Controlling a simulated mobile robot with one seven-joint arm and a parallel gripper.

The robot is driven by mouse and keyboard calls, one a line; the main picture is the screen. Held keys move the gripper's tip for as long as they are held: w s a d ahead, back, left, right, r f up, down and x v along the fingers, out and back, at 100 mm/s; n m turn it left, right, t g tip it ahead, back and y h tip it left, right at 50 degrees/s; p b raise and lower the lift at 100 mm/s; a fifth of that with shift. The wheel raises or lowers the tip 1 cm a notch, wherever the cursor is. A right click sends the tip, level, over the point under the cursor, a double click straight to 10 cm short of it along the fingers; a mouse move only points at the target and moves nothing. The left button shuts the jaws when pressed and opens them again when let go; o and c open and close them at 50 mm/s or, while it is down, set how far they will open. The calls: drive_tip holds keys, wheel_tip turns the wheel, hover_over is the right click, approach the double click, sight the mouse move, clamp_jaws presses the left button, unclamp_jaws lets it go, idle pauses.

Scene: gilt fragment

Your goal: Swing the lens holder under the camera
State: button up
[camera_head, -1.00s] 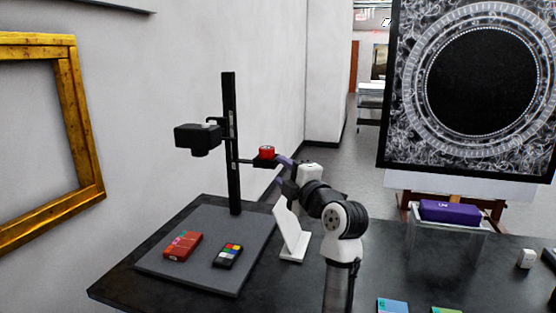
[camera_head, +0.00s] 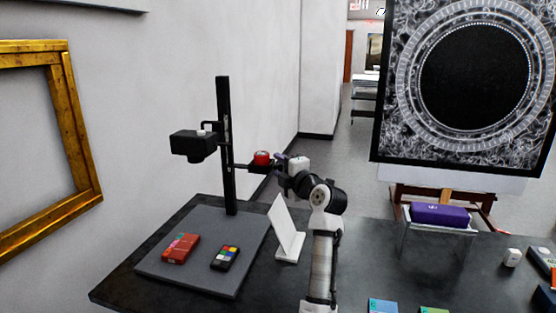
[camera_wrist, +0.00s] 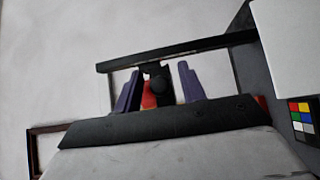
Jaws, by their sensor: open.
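The black camera (camera_head: 194,145) hangs from the upright column (camera_head: 226,140) of the copy stand, pointing down. The lens holder, a red round piece (camera_head: 262,157) on a short black arm (camera_head: 246,167), sticks out to the right of the column, lower than the camera and not under it. My gripper (camera_head: 277,161) is at the right end of the lens holder. In the wrist view its two purple fingers (camera_wrist: 160,88) are apart, with a black knob (camera_wrist: 159,85) and the red piece (camera_wrist: 148,97) showing between them. I cannot tell whether the fingers touch the knob.
The grey baseboard (camera_head: 190,277) carries a red box (camera_head: 181,249) and a colour checker card (camera_head: 225,258). A white angled stand (camera_head: 287,232) is on the dark table right of it, below my arm. A purple box (camera_head: 440,214) and an easel picture (camera_head: 470,80) are at right.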

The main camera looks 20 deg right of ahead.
drive_tip(key=shift+w+a, duration=0.15)
drive_tip(key=shift+w, duration=0.6)
clamp_jaws()
